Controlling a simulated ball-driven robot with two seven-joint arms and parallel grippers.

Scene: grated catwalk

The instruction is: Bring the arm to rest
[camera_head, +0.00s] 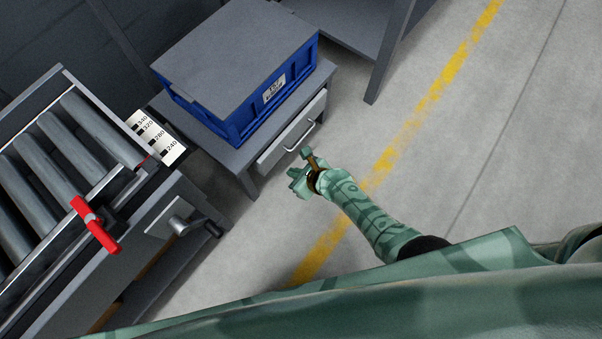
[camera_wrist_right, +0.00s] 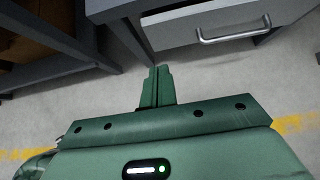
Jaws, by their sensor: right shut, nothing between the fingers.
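My right gripper (camera_head: 302,170) is in the head view, at the end of my green arm, over the grey floor just in front of a drawer unit. In the right wrist view its fingers (camera_wrist_right: 157,84) are together, with nothing between them. The gripper looks apart from the drawer unit. My left gripper is not in view.
A blue crate (camera_head: 234,136) with a grey lid stands on the drawer unit (camera_head: 236,158); the drawer handle (camera_head: 300,137) also shows in the wrist view (camera_wrist_right: 233,30). A roller conveyor (camera_head: 75,135) with a red handle (camera_head: 96,224) stands left. Floor (camera_head: 470,140) at right is clear.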

